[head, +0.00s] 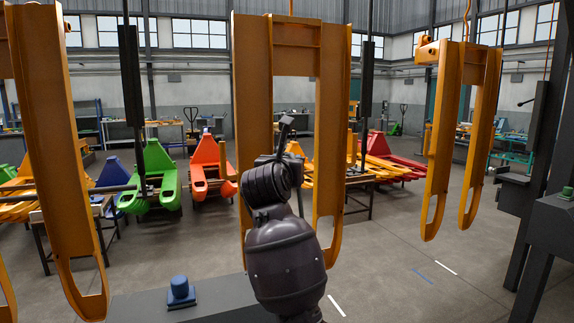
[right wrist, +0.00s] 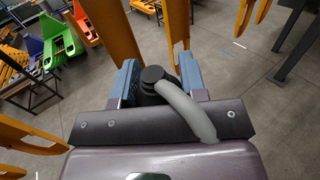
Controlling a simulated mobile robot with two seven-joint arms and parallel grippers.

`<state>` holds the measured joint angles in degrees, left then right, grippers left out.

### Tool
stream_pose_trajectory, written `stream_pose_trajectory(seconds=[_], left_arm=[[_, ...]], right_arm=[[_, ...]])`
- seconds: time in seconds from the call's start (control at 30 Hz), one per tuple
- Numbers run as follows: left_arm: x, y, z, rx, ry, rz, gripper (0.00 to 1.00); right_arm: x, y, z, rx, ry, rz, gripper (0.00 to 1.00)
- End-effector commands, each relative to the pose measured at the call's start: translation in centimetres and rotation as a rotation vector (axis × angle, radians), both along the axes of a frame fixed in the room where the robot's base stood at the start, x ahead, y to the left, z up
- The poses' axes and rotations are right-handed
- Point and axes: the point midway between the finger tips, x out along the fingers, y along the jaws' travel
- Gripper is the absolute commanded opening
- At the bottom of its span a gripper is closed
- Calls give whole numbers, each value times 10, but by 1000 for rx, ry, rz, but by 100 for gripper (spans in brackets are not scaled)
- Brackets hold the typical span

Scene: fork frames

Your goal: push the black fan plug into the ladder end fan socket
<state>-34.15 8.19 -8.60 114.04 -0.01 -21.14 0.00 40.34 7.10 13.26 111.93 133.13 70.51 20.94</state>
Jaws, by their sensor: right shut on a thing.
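My right arm rises from the bottom middle of the head view, with its gripper (head: 280,150) pointing away in front of an orange fork frame (head: 252,120). In the right wrist view my right gripper (right wrist: 158,80) has its two blue-grey fingers shut on the black plug (right wrist: 151,78). A thick grey cable (right wrist: 190,112) curves from the plug over the palm toward the lower right. The plug's front end is hidden. I cannot make out a ladder end fan socket in either view. My left gripper is not in view.
Orange fork frames hang at left and right (head: 441,140). A blue knob-like part (head: 180,288) sits on a dark grey surface (head: 135,306) at bottom left. A dark machine stands at the right edge (head: 555,225). Green (head: 155,175) and orange-red (head: 206,165) pallet trucks stand behind. Floor is clear at right.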

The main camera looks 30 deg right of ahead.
Motion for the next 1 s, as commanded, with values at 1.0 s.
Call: stream_pose_trajectory(seconds=[1.0], left_arm=[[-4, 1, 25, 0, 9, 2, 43]], right_arm=[[0, 0, 34, 0, 0, 0, 14]])
